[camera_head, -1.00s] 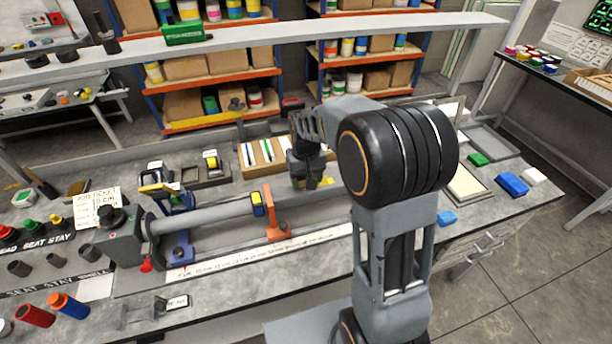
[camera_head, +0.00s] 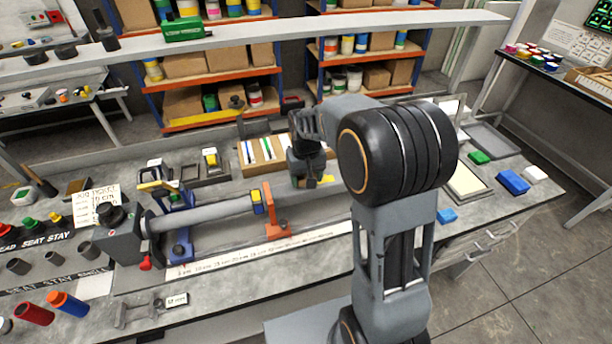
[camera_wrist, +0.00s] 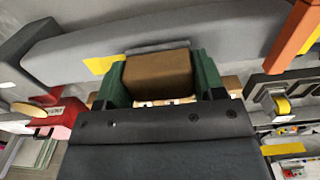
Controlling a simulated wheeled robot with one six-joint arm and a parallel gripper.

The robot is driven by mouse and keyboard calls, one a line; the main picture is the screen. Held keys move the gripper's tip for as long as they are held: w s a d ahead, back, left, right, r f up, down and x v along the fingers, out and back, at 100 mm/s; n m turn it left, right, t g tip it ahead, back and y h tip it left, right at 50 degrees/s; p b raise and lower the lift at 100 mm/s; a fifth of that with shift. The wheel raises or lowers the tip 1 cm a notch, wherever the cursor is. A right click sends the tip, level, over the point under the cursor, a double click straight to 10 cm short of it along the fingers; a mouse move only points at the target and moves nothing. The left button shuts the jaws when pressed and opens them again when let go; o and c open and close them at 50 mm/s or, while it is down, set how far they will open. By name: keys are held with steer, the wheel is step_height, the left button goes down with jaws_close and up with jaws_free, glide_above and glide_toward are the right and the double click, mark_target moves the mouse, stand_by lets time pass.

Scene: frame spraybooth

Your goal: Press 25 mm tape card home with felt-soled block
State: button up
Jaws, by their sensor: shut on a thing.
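In the wrist view, my gripper (camera_wrist: 158,84) is shut on a brown block (camera_wrist: 157,75), with a green finger on each side. A thin grey sole (camera_wrist: 157,47) shows along the block's far edge, against or very close to the grey tube (camera_wrist: 215,35); contact is unclear. A yellow patch (camera_wrist: 102,64), which may be the tape card, lies on the tube and runs partly behind the block and left finger. In the head view, my gripper (camera_head: 307,181) is low over the tube's right part, with yellow (camera_head: 327,179) beside it. The block is hard to make out there.
An orange stand (camera_head: 275,220) and a blue stand (camera_head: 181,243) stand along the tube (camera_head: 205,215). A wooden rack (camera_head: 263,170) is behind it. A yellow tape roll (camera_wrist: 283,105) and a red item (camera_wrist: 60,118) flank my gripper.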

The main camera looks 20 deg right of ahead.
mark_target(329, 179)
steer(key=shift+f, duration=0.3)
steer(key=shift+d, duration=0.1)
steer(key=shift+d+r, duration=0.1)
steer(key=shift+d, duration=1.65)
steer(key=shift+d, duration=0.1)
steer(key=shift+d, duration=1.55)
steer(key=shift+a, duration=1.8)
steer(key=shift+a, duration=0.15)
